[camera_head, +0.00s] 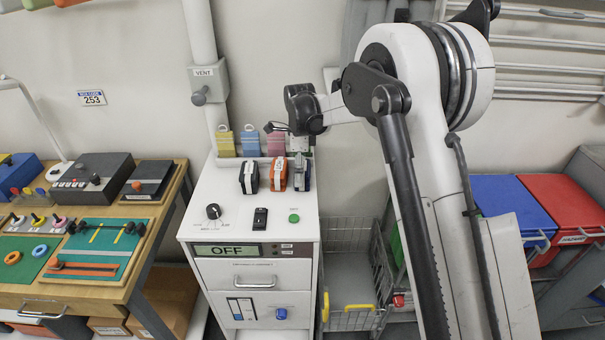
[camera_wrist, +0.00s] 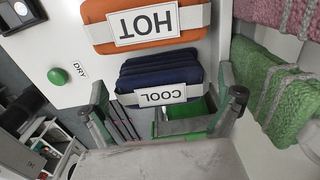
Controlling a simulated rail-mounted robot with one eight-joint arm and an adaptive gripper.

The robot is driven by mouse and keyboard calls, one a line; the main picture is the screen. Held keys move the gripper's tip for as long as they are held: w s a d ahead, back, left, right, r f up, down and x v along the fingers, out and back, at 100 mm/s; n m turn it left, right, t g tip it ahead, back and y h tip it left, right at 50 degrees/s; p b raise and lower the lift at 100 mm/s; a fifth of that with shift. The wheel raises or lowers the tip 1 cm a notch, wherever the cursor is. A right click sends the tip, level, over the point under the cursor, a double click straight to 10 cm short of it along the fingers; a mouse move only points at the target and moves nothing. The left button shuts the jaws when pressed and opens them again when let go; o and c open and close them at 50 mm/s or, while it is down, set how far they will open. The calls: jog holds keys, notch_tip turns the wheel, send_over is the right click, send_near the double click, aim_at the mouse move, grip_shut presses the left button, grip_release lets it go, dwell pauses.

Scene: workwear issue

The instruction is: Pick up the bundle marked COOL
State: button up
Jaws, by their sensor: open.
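The navy bundle marked COOL (camera_wrist: 155,75) lies in the middle of the wrist view, its white label reading upside down. In the head view it is the rightmost bundle (camera_head: 300,172) on the cabinet top, partly hidden. My gripper (camera_wrist: 168,97) is open, with one finger at each side of the COOL bundle in the wrist view. I cannot tell whether the fingers touch it. In the head view my arm comes in from the right and ends above this bundle.
The orange HOT bundle (camera_wrist: 145,22) lies right beside it. Another dark bundle (camera_head: 249,176) is farther left on the white cabinet (camera_head: 255,205). Green (camera_wrist: 277,92) and pink (camera_wrist: 285,12) textured things are at the wrist view's right. A wire basket (camera_head: 352,262) stands right of the cabinet.

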jog(key=shift+c, duration=0.4)
jog(key=c, duration=1.1)
